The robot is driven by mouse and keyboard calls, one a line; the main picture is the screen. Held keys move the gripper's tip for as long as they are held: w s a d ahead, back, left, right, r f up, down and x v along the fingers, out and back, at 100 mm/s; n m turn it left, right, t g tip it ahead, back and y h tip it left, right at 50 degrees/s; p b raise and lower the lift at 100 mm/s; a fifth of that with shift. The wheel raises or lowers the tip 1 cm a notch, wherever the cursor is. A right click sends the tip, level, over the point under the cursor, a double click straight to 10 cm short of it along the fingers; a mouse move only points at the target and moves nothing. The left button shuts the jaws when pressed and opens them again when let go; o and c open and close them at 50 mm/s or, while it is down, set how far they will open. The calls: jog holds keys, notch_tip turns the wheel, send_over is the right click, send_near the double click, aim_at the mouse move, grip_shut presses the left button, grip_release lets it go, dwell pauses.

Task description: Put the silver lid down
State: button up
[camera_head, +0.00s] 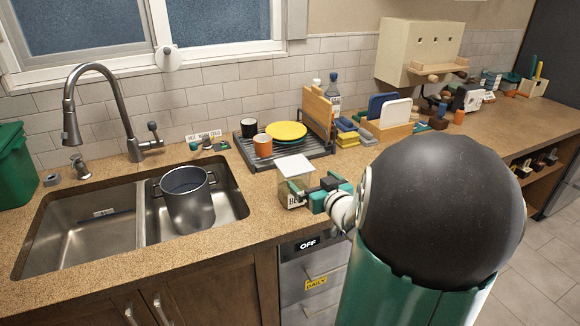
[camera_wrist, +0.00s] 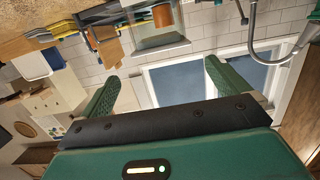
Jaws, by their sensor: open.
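A pale, silvery square lid (camera_head: 294,165) lies on top of a clear, labelled jar (camera_head: 295,199) on the counter, right of the sink. Whether it is fully seated I cannot tell. In the wrist view, which is upside down, the jar with its lid (camera_wrist: 160,43) shows beyond the fingers. My gripper (camera_head: 308,190) is beside the jar, on its right and near side, and partly covers it. In the wrist view my gripper (camera_wrist: 163,75) has its green fingers wide apart, with nothing held between them.
A grey pot (camera_head: 188,205) stands in the right sink basin. Behind the jar, a dish rack (camera_head: 262,160) holds plates and mugs. A wooden holder with boards (camera_head: 388,130) stands farther right. Bare counter (camera_head: 230,236) lies between sink and jar.

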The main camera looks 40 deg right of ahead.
aim_at(297, 168)
jog(key=x, duration=1.1)
jog(key=shift+f, duration=0.15)
jog(key=c, duration=0.8)
jog(key=shift+c, duration=0.2)
